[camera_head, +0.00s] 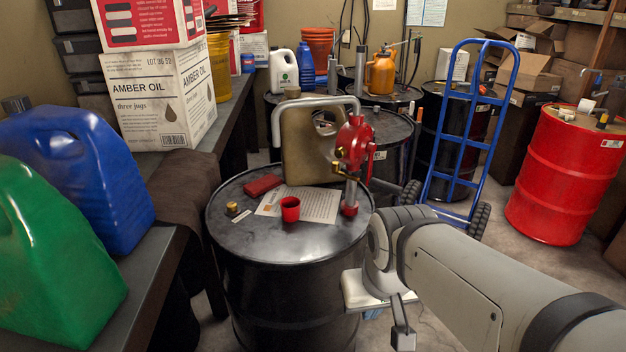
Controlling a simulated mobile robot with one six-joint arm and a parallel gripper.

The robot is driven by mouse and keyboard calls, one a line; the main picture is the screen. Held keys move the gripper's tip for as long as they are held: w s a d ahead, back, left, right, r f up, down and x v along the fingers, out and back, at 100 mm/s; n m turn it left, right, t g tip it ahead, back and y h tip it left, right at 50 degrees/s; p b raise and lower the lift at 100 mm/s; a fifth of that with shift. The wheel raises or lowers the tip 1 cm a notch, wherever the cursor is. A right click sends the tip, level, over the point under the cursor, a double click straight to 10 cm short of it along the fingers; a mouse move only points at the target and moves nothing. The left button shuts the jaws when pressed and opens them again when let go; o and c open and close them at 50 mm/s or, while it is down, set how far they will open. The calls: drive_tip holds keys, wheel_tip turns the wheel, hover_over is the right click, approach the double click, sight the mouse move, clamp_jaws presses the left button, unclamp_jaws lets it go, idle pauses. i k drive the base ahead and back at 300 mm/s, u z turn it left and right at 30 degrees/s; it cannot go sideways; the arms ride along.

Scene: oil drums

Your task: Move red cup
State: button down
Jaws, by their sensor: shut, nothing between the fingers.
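A small red cup (290,209) stands upright on the black drum (240,235) in the middle of the view. It sits at the edge of a printed paper sheet (318,204). My gripper (402,336) is at the right of this drum, below its top and apart from the cup. Its jaws are shut and hold nothing; part of it is hidden behind my own arm.
The drum top also bears a red box (262,185), a brass cap (232,208), a tan jerrycan (311,145) and a tall red hand pump (354,150) close to the cup. Blue (85,170) and green (50,255) jugs stand left. The drum top's front is clear.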

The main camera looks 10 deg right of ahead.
sight(290, 206)
drive_tip(key=z, duration=0.05)
drive_tip(key=i, duration=1)
